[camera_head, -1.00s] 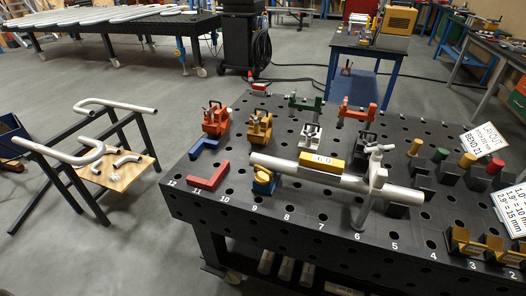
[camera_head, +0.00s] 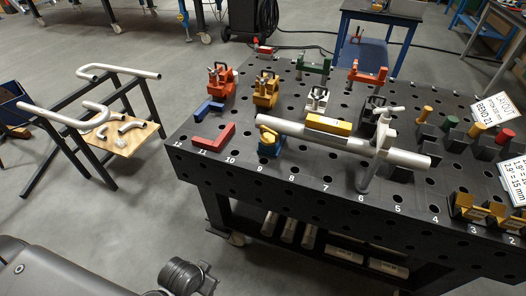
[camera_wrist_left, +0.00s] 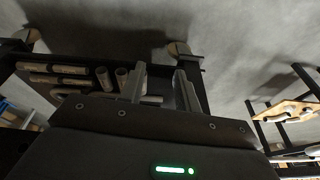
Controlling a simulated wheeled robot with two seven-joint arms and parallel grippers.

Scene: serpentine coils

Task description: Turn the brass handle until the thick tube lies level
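The thick silver tube (camera_head: 285,130) lies across the black perforated table, through a grey upright stand (camera_head: 372,160) near its right end. A yellow box-shaped gauge (camera_head: 328,124) sits on top of the tube. I cannot tell whether the tube is level. In the left wrist view my left gripper (camera_wrist_left: 161,82) is open and empty, away from the tube. My right gripper is not in view.
Red (camera_head: 213,138) and blue angle pieces, several clamps and coloured pegs stand on the black table (camera_head: 300,190). Its lower shelf holds tubes. A rack with bent tubes (camera_head: 98,108) stands to the left. Floor (camera_head: 120,220) is clear between rack and table. A dark part of my arm shows at bottom left.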

